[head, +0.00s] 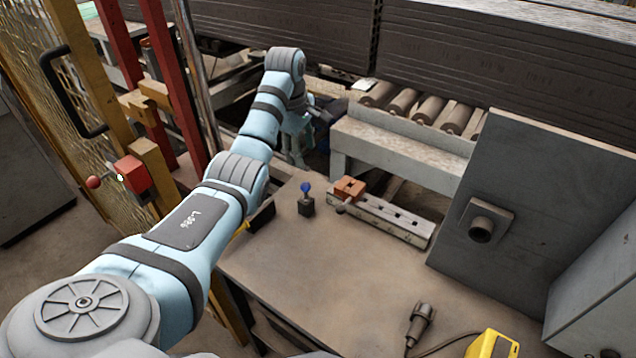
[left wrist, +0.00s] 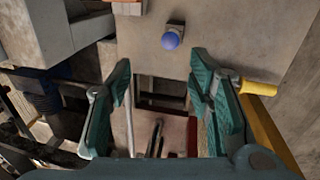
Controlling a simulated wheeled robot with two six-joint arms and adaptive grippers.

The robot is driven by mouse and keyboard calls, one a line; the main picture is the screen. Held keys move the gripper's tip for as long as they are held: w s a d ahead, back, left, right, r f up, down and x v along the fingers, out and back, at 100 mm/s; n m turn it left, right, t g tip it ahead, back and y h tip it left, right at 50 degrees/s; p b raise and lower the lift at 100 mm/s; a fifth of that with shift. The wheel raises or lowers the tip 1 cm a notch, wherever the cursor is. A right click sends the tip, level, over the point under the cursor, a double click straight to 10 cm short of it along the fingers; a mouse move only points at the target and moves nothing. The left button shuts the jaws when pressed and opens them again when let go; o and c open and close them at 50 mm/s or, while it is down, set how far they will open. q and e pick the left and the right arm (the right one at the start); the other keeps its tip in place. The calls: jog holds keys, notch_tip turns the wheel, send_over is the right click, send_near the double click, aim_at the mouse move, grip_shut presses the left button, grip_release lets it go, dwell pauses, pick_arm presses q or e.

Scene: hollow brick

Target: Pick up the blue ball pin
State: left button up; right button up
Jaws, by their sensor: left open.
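The blue ball pin (head: 305,187) stands upright in a small dark block (head: 306,206) on the table, near its back left edge. In the left wrist view the blue ball (left wrist: 171,41) shows from above, beyond the fingertips and a little right of the middle between them. My left gripper (left wrist: 160,66) is open with nothing between its teal fingers. In the head view it is partly hidden at the end of my arm, behind the table's back edge and apart from the pin. My right gripper is not in view.
An orange hollow brick (head: 349,187) sits at the left end of a grey rail with holes (head: 395,218), right of the pin. A roller conveyor (head: 428,108) stands behind. A grey upright panel (head: 535,200) is at the right. The table's (head: 320,275) middle is clear.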

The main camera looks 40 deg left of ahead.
aim_at(304, 183)
pick_arm(q)
notch_tip(304, 183, down, 7)
jog(key=shift+f+b, duration=0.1)
jog(key=shift+b, duration=0.45)
jog(key=f, duration=0.2)
jog(key=f+b, duration=0.1)
jog(key=f, duration=0.1)
jog(key=w+f, duration=0.1)
jog(key=shift+a+f, duration=0.2)
jog(key=shift+f, duration=0.2)
jog(key=shift+f+b, duration=0.35)
jog(key=shift+b, duration=0.05)
jog(key=shift+s+a+r, duration=0.1)
jog(key=shift+s, duration=0.05)
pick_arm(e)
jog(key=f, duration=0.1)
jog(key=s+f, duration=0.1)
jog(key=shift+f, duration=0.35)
pick_arm(q)
grip_shut()
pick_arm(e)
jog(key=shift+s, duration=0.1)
